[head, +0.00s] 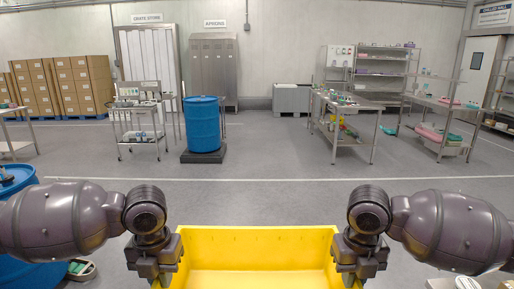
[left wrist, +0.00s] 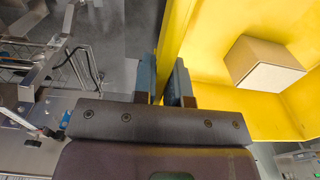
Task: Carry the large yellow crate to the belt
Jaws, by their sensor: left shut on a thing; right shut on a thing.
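The large yellow crate (head: 258,248) is in front of me at the bottom of the head view, its near part cut off by the frame. My left gripper (head: 168,272) is shut on its left wall and my right gripper (head: 346,272) on its right wall. In the left wrist view, the fingers of the left gripper (left wrist: 167,85) sit on either side of the yellow crate's wall (left wrist: 172,30). A brown box with a pale face (left wrist: 265,65) lies inside the crate. No belt can be made out in either view.
A blue drum (head: 202,124) on a dark base stands ahead, beside a steel cart (head: 140,125). Steel tables (head: 345,108) and shelving stand to the right. Another blue drum (head: 18,180) is close at left. The grey floor (head: 270,190) ahead is clear.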

